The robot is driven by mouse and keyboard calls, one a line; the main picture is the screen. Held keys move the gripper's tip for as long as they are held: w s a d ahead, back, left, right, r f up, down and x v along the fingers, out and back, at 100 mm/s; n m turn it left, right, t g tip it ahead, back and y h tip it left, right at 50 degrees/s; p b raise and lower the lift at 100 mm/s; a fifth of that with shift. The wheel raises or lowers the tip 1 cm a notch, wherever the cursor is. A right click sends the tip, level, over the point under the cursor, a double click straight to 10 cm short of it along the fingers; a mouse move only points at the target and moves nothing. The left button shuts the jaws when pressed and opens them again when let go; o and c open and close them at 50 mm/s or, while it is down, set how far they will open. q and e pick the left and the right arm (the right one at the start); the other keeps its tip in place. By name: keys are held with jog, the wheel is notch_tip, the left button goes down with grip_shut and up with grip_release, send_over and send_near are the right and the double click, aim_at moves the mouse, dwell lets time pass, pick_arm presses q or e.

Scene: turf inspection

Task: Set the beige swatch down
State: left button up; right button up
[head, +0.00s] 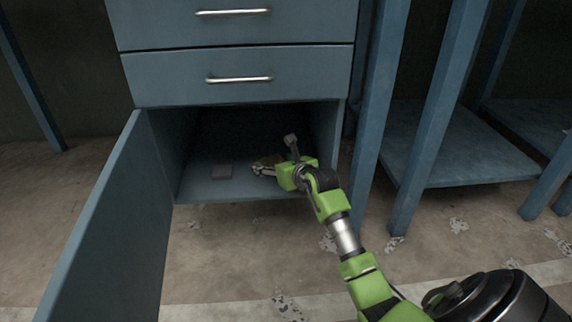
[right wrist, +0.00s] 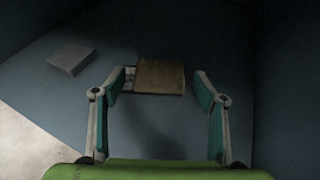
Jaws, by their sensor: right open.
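The beige swatch (right wrist: 160,77) lies flat on the floor of the open cabinet compartment, just beyond my right gripper's fingertips in the right wrist view. In the head view the swatch is mostly hidden by the gripper. My right gripper (head: 262,169) reaches into the compartment, and its fingers stand wide apart with nothing between them; it also shows in the right wrist view (right wrist: 155,85). A small pale and dark piece lies against the swatch's left end. My left gripper is not in view.
The cabinet door (head: 112,225) stands open at the left. Two closed drawers (head: 238,76) are above. Blue posts and a low shelf (head: 455,150) stand right.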

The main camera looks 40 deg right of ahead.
jog(key=p+v, duration=0.5)
jog(key=v, duration=0.4)
jog(key=shift+a+r, duration=0.1)
jog(key=shift+r, duration=0.05)
jog(key=shift+s+a+r+p, duration=0.1)
jog(key=shift+s+p, duration=0.25)
jog(key=shift+s, duration=0.2)
jog(key=shift+s, duration=0.1)
